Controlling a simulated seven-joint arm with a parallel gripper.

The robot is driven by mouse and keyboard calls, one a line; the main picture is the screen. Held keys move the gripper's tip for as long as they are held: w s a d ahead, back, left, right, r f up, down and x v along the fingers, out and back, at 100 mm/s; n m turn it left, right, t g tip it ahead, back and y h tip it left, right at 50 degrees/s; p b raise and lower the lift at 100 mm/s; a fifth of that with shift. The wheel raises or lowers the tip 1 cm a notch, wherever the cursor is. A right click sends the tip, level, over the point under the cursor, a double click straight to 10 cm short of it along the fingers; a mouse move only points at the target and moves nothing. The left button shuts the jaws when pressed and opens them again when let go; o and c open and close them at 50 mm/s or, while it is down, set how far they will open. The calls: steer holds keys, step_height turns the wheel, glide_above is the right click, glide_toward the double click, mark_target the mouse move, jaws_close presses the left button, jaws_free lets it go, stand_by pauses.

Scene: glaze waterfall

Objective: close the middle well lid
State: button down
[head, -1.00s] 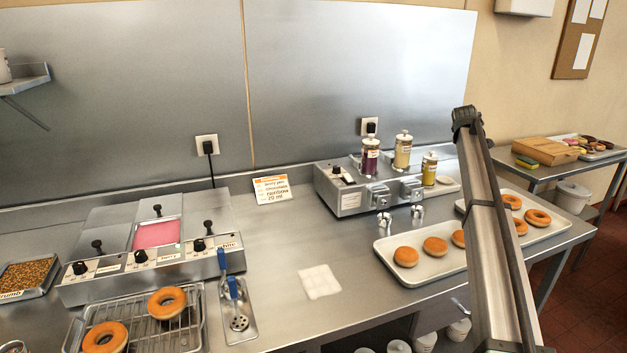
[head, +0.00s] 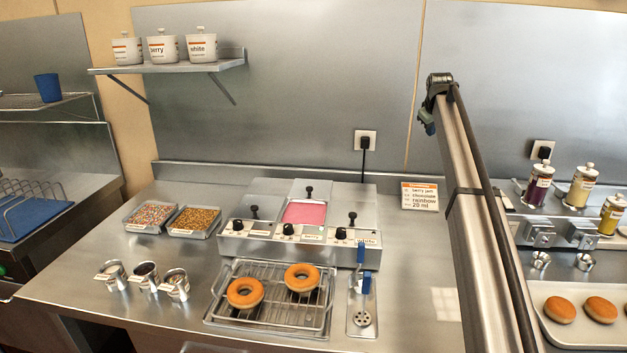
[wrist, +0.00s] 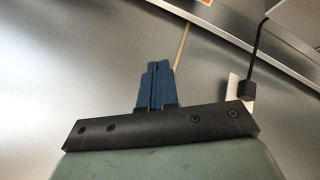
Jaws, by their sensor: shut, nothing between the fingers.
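The glaze warmer (head: 262,246) stands on the counter left of my arm, with three wells in a row. The middle well (head: 303,213) is uncovered and shows pink glaze. Its metal lid (head: 312,186), with a black knob, sits back behind the pink opening. The left lid (head: 262,206) and right lid (head: 354,198) cover their wells. My gripper (head: 431,131) is high up in front of the steel back wall, to the right of the warmer and apart from it. In the wrist view its blue fingers (wrist: 156,84) are together and empty.
A rack with two donuts (head: 244,293) and a ladle tray (head: 363,318) lie in front of the warmer. Sprinkle trays (head: 151,216) stand to its left. A wall socket (head: 366,140) with a black cord is behind it. A shelf (head: 170,67) with tubs hangs upper left.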

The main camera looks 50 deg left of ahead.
steer(key=s+a+f+g, duration=0.3)
steer(key=s+a+f, duration=0.1)
steer(key=s+a, duration=1.05)
steer(key=g, duration=0.2)
glide_above(305, 188)
steer(key=shift+m, duration=0.3)
steer(key=f, duration=1.3)
steer(key=shift+w+a, duration=0.1)
steer(key=shift+a, duration=0.3)
steer(key=d, duration=0.1)
steer(key=s+d, duration=0.1)
steer(key=d, duration=0.1)
steer(key=shift+s+d+f, duration=0.1)
steer(key=shift+d+f, duration=0.1)
steer(key=shift+d, duration=0.25)
